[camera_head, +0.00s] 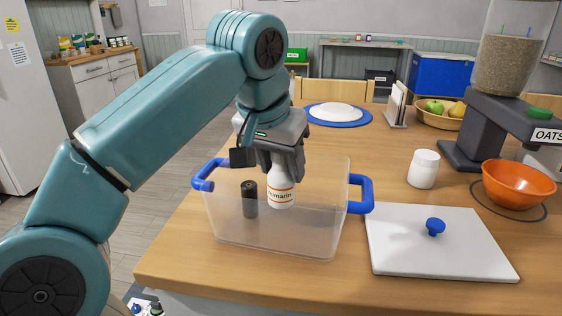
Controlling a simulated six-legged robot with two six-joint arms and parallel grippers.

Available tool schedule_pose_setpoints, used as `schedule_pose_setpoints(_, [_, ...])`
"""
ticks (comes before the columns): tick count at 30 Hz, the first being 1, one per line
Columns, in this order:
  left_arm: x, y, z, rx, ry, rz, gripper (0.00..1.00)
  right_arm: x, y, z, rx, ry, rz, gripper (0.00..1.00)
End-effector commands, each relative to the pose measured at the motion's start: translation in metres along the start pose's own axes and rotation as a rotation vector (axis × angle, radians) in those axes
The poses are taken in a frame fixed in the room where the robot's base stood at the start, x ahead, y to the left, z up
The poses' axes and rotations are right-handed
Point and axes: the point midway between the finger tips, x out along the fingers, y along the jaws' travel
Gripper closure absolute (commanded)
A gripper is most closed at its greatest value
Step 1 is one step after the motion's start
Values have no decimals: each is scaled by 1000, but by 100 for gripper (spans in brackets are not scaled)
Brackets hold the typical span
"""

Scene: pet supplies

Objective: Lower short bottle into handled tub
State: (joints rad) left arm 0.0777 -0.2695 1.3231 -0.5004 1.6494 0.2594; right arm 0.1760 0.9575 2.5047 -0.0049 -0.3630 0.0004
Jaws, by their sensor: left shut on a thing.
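The handled tub (318,232) is a clear, frosted box with blue handles on its left and right, standing open on the wooden table. My left gripper (281,168) points down over the tub and is shut on a white bottle (281,194) with a dark-lettered label. The bottle is upright, with its lower part inside the tub; I cannot tell whether it touches the tub floor. The gripper hides its top. A dark cylindrical container (249,199) stands in the tub, left of the bottle. My right gripper is not in view.
A white lid (400,245) with a blue knob lies right of the tub. A white jar (423,169) and an orange bowl (518,184) stand behind it. A dispenser (480,125) is at right; a blue-rimmed plate (338,114) lies at the back.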

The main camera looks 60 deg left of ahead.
Motion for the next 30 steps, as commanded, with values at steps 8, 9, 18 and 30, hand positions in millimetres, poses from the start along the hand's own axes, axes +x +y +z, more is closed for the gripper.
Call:
schedule_pose_setpoints(8, [4,0,2,0,1,0,84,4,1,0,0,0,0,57])
schedule_pose_setpoints(9, [5,0,2,0,1,0,84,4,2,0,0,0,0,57])
schedule_pose_setpoints(18, [9,0,4,0,1,0,84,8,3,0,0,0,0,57])
schedule_pose_setpoints(30, [15,0,6,0,1,0,84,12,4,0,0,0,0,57])
